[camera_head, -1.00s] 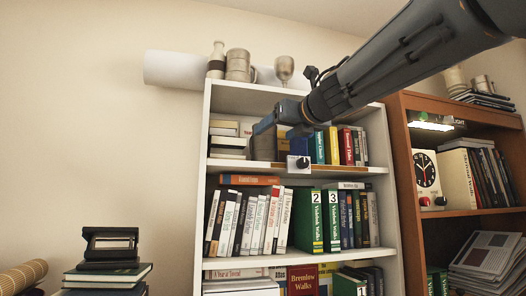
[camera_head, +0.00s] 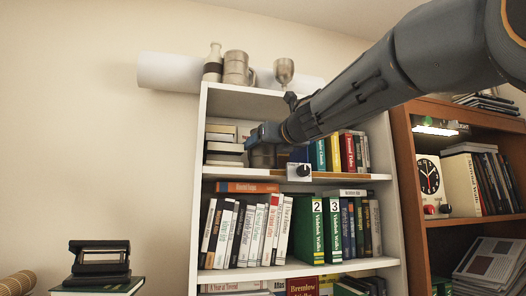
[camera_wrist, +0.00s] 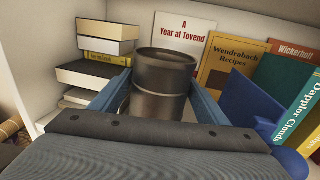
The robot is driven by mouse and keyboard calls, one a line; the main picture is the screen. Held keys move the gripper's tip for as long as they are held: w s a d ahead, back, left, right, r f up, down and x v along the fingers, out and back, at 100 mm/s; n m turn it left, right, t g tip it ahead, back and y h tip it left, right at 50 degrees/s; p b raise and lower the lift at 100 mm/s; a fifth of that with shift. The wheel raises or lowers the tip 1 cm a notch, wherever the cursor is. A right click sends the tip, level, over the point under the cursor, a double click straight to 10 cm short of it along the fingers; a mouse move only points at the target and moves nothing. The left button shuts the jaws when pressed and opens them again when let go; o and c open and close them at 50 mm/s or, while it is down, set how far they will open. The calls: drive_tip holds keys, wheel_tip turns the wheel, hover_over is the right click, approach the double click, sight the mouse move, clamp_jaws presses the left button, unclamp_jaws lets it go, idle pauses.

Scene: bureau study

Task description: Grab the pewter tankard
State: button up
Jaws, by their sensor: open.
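A dark grey, banded metal vessel, apparently the pewter tankard (camera_wrist: 160,82), stands upright on the white bookcase's upper shelf. My gripper (camera_wrist: 160,92) is open, with one blue finger on each side of it. I cannot tell whether either finger touches it. Its lower part is hidden by my gripper, and no handle shows. In the head view, the vessel (camera_head: 262,157) is partly visible below my blue gripper (camera_head: 263,145). A second, lighter metal mug with a handle (camera_head: 236,68) stands on top of the bookcase.
Stacked books (camera_wrist: 97,58) lie left of the vessel, and upright books (camera_wrist: 232,68) stand behind and right. A white box with a black knob (camera_head: 299,171) sits at the shelf's front. A bottle (camera_head: 213,64) and goblet (camera_head: 284,72) flank the upper mug.

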drive_tip(key=c, duration=1)
drive_tip(key=shift+c, duration=0.2)
drive_tip(key=shift+r, duration=0.15)
drive_tip(key=shift+s+d+r, duration=0.15)
drive_tip(key=shift+s+r, duration=0.05)
drive_tip(key=shift+r, duration=0.3)
wheel_tip(320, 180, up, 6)
drive_tip(key=p, duration=0.2)
drive_tip(key=shift+p, duration=0.4)
drive_tip(key=b+v, duration=1.4)
drive_tip(key=v, duration=0.5)
drive_tip(key=shift+s+f, duration=0.15)
drive_tip(key=shift+s, duration=0.05)
